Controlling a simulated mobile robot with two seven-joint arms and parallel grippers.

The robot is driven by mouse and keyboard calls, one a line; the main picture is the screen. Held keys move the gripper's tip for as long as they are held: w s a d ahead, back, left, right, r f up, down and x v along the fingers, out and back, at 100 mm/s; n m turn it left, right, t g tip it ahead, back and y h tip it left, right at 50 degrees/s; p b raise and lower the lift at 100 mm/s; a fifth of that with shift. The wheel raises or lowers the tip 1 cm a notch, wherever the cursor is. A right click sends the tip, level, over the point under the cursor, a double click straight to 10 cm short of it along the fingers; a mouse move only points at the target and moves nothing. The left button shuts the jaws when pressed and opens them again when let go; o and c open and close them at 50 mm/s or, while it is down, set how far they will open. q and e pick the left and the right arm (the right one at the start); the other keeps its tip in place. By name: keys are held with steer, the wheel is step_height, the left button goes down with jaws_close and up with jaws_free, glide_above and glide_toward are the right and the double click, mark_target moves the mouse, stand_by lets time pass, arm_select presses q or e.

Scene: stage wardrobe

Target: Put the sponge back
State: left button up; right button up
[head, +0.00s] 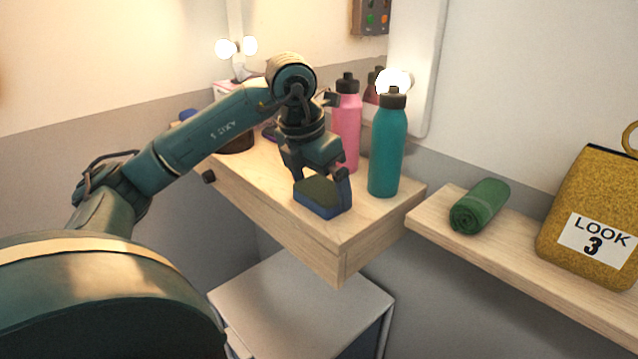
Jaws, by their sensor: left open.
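The sponge (318,198), blue below with a dark green top, appears to lie on the wooden counter (345,233) near its front right corner. My left gripper (321,181) points down at the sponge with its jaws open, one finger near each end. The fingers overlap the sponge in the picture, and I cannot tell whether they touch it. My right gripper is not in view.
A teal bottle (387,150) and a pink bottle (347,125) stand close behind the gripper. A wooden shelf (540,268) to the right holds a rolled green towel (480,205) and a yellow bag (597,200). A white-topped unit (290,305) stands below the counter.

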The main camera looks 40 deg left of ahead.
arm_select(q)
steer(key=p+v, duration=0.3)
steer(key=v, duration=0.8)
steer(key=shift+r, duration=0.25)
steer(key=shift+s, duration=0.1)
